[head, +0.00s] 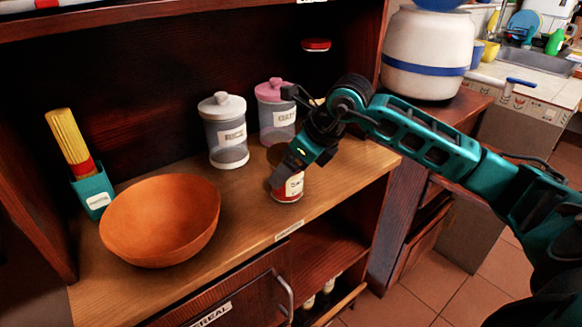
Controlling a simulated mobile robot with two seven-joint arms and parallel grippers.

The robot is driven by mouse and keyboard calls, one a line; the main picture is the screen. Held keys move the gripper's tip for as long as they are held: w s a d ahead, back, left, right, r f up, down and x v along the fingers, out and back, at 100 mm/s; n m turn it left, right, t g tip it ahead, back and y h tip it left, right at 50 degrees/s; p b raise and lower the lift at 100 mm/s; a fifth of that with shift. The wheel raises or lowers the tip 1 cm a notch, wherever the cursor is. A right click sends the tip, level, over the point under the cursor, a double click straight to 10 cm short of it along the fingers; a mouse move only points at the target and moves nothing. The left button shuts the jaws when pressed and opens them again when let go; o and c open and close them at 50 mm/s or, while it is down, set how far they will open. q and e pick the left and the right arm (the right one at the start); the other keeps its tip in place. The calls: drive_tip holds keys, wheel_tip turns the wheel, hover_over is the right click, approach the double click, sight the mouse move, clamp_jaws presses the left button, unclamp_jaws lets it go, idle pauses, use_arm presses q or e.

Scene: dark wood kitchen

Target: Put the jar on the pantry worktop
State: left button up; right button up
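A small red-and-white labelled jar (289,192) stands upright on the wooden pantry worktop (250,205), near its front edge. My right gripper (284,172) reaches in from the right and points down at this jar. Its fingers overlap the jar's upper part and hide some of it. I cannot tell whether they are closed on it. Two clear lidded jars stand behind on the worktop: one with a white lid (223,130) and one with a pink lid (276,112). My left gripper is not in view.
An orange bowl (160,222) and a teal holder (93,192) with yellow spaghetti stand at the left of the worktop. A large cream crock (428,55) with a blue band stands on the counter at right. Dark cabinet walls enclose the worktop. Bare wood lies between bowl and small jar.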

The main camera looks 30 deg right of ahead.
drive_tip(key=shift+f, duration=0.15)
drive_tip(key=o, duration=1.3)
drive_tip(key=shift+r, duration=0.25)
drive_tip(key=v, duration=1.1)
drive_tip(key=shift+s+d+r+p, duration=0.1)
drive_tip(key=shift+s+r+p, duration=0.2)
drive_tip(key=shift+p, duration=0.1)
